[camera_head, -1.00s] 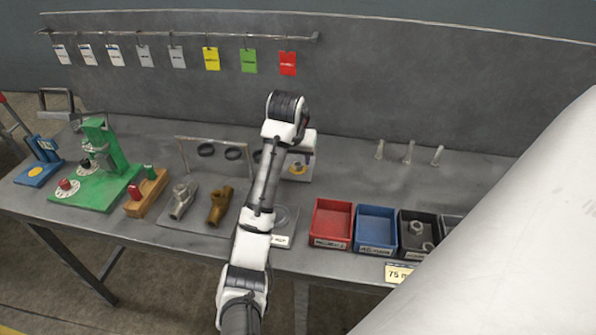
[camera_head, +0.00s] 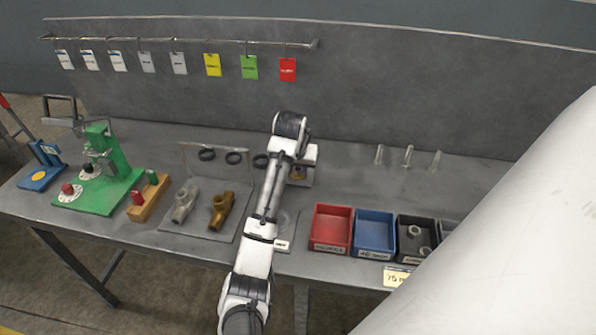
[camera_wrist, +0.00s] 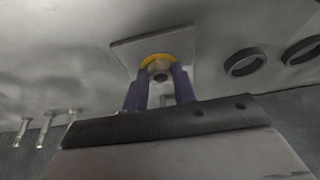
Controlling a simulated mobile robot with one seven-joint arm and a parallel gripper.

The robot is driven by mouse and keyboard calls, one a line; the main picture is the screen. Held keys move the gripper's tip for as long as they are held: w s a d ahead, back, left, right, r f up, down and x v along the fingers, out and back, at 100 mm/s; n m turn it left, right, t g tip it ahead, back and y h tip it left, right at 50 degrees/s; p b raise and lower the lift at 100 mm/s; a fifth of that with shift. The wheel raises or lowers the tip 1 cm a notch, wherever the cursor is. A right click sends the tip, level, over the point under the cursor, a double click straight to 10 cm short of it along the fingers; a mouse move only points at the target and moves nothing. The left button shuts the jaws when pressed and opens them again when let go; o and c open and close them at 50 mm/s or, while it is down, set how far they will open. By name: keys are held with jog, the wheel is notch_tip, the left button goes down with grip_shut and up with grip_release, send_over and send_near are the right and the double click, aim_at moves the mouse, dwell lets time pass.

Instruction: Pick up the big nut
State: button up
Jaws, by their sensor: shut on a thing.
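The big nut (camera_wrist: 158,70) is a small grey-tan piece with a dark hole, seen in the wrist view between my two purple fingers. A yellow ring (camera_wrist: 157,57) shows around its far side. My gripper (camera_wrist: 160,79) is shut on the nut, over a light square plate (camera_wrist: 128,48). I cannot tell whether the nut still touches the plate. In the head view my gripper (camera_head: 298,174) is low over the plate, right of the bench's middle, and my wrist and fingers hide most of the nut.
Red (camera_head: 330,247), blue (camera_head: 374,252) and dark (camera_head: 415,258) bins stand at the front right. Two pipe fittings (camera_head: 221,209) and a green press (camera_head: 100,185) are to the left. Pale upright pegs (camera_head: 408,157) stand behind the bins.

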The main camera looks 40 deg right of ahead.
aim_at(298, 171)
grip_shut()
notch_tip(298, 171, up, 10)
jog(key=f+b, duration=0.1)
jog(key=s+d+r+p, duration=0.2)
jog(key=s+r+p, duration=0.2)
jog(key=s+p, duration=0.45)
jog(key=s+d+f, duration=0.1)
jog(key=s+d, duration=0.1)
jog(key=s, duration=1)
jog(key=s+d+f, duration=0.2)
jog(key=s, duration=1)
jog(key=s+d+f, duration=0.1)
jog(key=s+d, duration=0.2)
jog(key=s, duration=0.9)
jog(key=shift+f+p, duration=0.4)
jog(key=shift+p, duration=0.05)
jog(key=shift+w, duration=0.15)
jog(key=shift+w+d, duration=0.2)
jog(key=shift+f, duration=0.1)
